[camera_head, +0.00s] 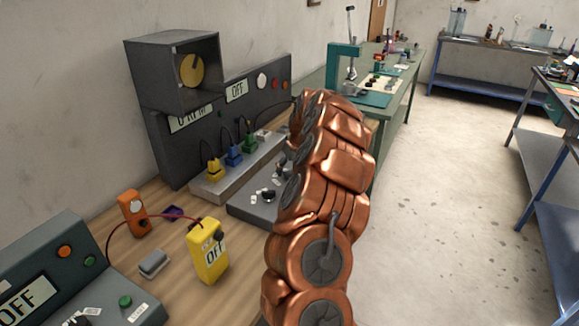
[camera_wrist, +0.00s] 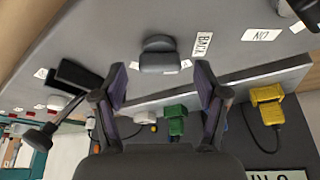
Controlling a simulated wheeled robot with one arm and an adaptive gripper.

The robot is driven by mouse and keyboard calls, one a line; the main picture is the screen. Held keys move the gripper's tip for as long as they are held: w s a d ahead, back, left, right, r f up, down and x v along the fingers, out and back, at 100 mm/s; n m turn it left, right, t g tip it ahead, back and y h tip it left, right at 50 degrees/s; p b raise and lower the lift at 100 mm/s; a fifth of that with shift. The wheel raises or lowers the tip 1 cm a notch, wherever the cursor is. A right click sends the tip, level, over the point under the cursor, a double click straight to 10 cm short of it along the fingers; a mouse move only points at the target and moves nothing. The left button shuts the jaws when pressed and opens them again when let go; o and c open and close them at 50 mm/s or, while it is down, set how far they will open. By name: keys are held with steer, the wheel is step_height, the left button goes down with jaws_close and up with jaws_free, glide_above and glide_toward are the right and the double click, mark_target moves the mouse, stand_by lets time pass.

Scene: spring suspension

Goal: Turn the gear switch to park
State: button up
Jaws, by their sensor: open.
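In the wrist view, a dark grey round knob (camera_wrist: 160,60) stands on a grey panel (camera_wrist: 105,30), with a label reading BACK (camera_wrist: 203,45) beside it. It looks like the gear switch; I see no label that I can read as park. My gripper (camera_wrist: 161,75) is open, with one finger on each side of the knob in the picture. I cannot tell whether either finger touches it. In the head view, the grey panel (camera_head: 240,208) carries a black knob (camera_head: 268,195) and small white labels, and my copper-coloured arm hides its right part and my gripper.
Yellow (camera_head: 214,168), blue (camera_head: 234,155) and green (camera_head: 250,143) plugs with cables stand on a strip behind the panel. A box with a yellow dial (camera_head: 191,70) rises behind. A yellow meter reading OFF (camera_head: 211,250) stands at the front. Open floor (camera_head: 450,200) lies right.

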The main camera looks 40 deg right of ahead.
steer(key=shift+w+f, duration=0.15)
steer(key=shift+f, duration=0.25)
steer(key=c, duration=1.2)
